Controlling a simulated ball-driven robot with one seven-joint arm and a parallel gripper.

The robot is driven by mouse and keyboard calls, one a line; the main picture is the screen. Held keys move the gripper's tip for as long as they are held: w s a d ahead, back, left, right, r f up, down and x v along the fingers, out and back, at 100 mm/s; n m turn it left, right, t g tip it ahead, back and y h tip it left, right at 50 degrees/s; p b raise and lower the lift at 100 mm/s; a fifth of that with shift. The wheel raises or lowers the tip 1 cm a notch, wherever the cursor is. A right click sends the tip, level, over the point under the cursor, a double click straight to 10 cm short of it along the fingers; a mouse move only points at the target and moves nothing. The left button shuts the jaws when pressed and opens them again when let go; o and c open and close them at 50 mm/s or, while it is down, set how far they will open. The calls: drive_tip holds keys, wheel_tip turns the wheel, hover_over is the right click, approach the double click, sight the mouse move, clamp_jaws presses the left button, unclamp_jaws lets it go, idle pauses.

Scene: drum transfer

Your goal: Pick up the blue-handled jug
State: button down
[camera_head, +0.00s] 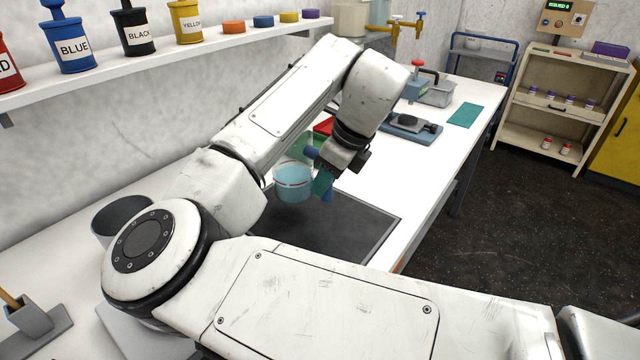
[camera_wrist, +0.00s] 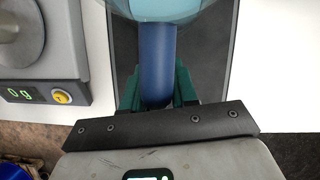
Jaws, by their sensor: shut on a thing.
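The blue-handled jug (camera_head: 293,184) is a clear vessel with pale blue contents and a red line around it. It shows in the head view over the dark mat, left of my gripper (camera_head: 324,182). In the wrist view, the jug's rounded body (camera_wrist: 150,8) is cut off at the top edge. Its blue handle (camera_wrist: 157,60) stands between the green fingers of my gripper (camera_wrist: 157,88), which are shut on it. The jug looks upright. I cannot tell whether its base touches the mat.
The dark mat (camera_head: 345,228) lies on the white bench. A scale (camera_wrist: 45,75) reading 0 g is left of the handle in the wrist view. Farther along the bench are a grey-blue device (camera_head: 412,130) and a green sheet (camera_head: 465,115). A shelf (camera_head: 150,58) of labelled pots runs along the wall.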

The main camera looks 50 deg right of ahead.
drive_tip(key=s+a+r, duration=0.2)
drive_tip(key=s+r, duration=0.5)
drive_tip(key=s, duration=0.4)
drive_tip(key=shift+a, duration=0.35)
